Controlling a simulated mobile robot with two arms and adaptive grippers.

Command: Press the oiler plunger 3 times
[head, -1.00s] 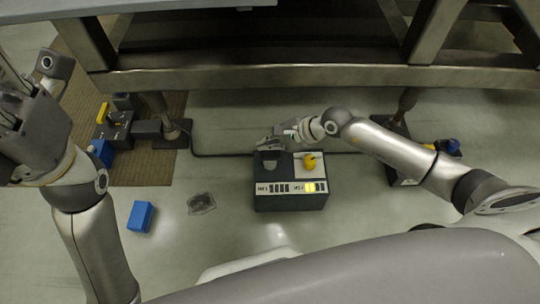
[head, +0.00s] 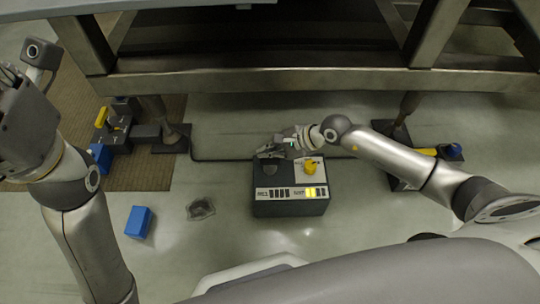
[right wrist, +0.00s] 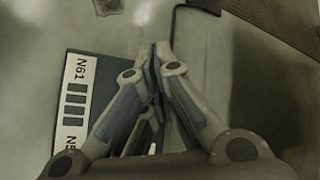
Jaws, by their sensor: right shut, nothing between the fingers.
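A dark box with a pale top panel (head: 290,208) stands on the floor; I take it to be the oiler. A yellow knob (head: 310,167) stands upright on its right half, and a low grey knob (head: 270,170) sits on its left half. The front label strip has two rows of bars; some bars of the right row are lit yellow. My right gripper (head: 266,153) is shut and empty over the back left of the box, left of the yellow knob. In the right wrist view its fingertips (right wrist: 156,46) meet beside the box's label. My left gripper (head: 8,80) is partly cut off at the left edge.
A blue block (head: 139,221) and a small grey tray-like piece (head: 201,209) lie on the floor left of the box. A metal frame beam (head: 300,77) crosses behind.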

